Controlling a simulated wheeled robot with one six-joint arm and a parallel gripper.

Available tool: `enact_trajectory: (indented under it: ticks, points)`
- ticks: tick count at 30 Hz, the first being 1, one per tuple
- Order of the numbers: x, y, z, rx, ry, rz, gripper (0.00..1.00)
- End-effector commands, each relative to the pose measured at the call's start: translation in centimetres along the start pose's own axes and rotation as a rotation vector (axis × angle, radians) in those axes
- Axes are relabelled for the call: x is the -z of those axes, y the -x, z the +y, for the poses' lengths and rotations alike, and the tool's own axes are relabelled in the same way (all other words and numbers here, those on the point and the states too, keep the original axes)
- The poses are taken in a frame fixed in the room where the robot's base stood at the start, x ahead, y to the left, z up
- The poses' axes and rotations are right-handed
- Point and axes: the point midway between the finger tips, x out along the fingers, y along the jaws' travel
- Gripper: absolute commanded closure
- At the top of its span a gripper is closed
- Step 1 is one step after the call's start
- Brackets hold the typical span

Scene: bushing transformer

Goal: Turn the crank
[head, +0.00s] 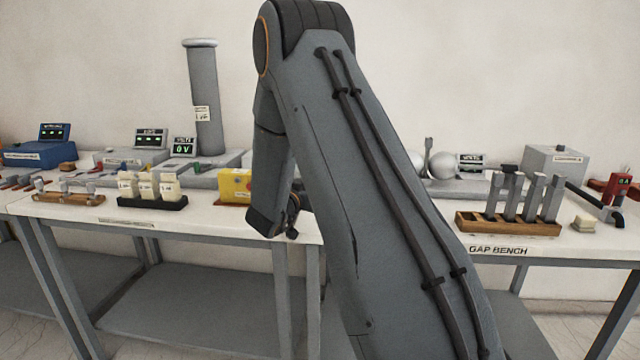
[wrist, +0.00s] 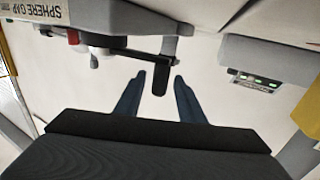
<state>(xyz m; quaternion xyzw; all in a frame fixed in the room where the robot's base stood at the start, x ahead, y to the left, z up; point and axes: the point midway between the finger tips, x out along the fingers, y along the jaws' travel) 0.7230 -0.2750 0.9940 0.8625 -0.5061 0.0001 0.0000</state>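The crank (wrist: 161,80) shows in the wrist view as a dark handle on a dark cross arm, joined to a grey shaft beside a bench unit. My gripper (wrist: 160,76) has its two blue-grey fingers apart, one on each side of the handle's end. A gap shows on both sides, so the fingers do not appear to touch it. In the head view my arm crosses the middle and hides most of the gripper and the crank area.
The wrist view shows a unit labelled SPHERE GAP (wrist: 38,10), a red knob (wrist: 73,37) and a display box (wrist: 262,75). In the head view, a yellow box (head: 233,186), a tall grey column (head: 204,100) and a wooden rack (head: 505,225) stand on the benches.

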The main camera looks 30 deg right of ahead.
Motion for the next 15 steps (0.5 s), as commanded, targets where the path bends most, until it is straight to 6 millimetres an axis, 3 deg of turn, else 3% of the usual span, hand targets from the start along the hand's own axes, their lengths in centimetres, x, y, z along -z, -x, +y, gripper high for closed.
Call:
enact_trajectory:
  ticks: [15]
  points:
    - [0.0, 7.0, -0.2, 0.004, -0.001, 0.001, 0.64]
